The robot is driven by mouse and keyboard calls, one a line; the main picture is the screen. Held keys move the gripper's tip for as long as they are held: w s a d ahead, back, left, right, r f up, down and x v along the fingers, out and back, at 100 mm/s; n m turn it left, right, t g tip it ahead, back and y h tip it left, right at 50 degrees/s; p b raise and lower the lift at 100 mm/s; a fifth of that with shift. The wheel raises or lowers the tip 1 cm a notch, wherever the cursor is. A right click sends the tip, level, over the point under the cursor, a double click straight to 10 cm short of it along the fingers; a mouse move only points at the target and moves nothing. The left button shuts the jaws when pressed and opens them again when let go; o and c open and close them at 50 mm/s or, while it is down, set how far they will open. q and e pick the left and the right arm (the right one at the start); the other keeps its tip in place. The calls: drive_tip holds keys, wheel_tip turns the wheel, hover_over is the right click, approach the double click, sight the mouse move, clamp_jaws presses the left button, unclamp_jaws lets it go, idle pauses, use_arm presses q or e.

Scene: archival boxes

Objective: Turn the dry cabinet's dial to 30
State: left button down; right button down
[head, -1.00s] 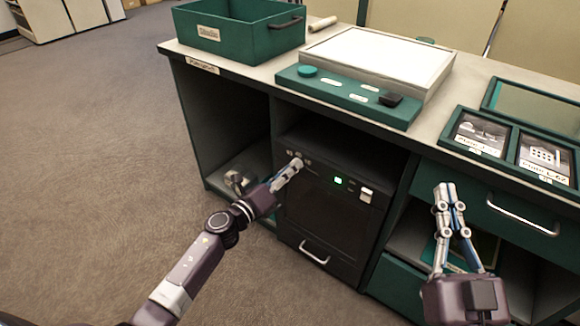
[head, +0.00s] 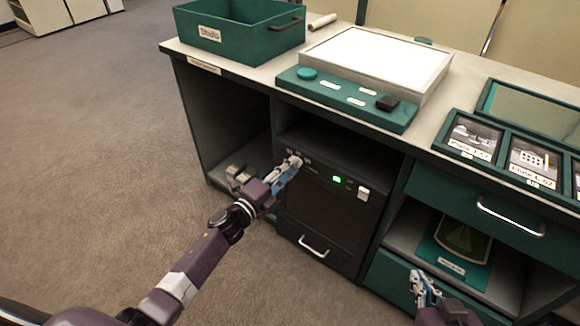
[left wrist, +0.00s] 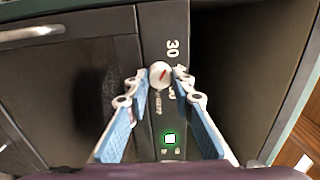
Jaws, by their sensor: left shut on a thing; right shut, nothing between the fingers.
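The dry cabinet (head: 325,215) is a black box in the middle bay under the counter, with a lit green display (head: 337,179). Its dial (left wrist: 160,74) is a pale round knob with a red pointer mark, which slants up and to the right in the left wrist view. A "30" (left wrist: 173,48) is printed just above the dial there; other numerals are partly hidden by a finger. My left gripper (head: 291,166) is shut on the dial, with one fingertip at each side of it. My right gripper (head: 424,284) is shut and empty, low in front of the right-hand bay.
The cabinet has a handle (head: 314,246) low on its door and a white switch (head: 363,193). A green drawer (head: 485,205) is at the right. On the counter are a green bin (head: 240,45), a light panel (head: 378,58) and framed plates (head: 472,140).

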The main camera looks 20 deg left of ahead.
drive_tip(key=shift+s+d+f+g, duration=0.15)
drive_tip(key=shift+s+f+g, duration=0.15)
drive_tip(key=shift+s+f, duration=0.1)
use_arm(q)
drive_tip(key=c, duration=1.7)
unclamp_jaws()
drive_tip(key=shift+o, duration=0.2)
drive_tip(key=v, duration=1.2)
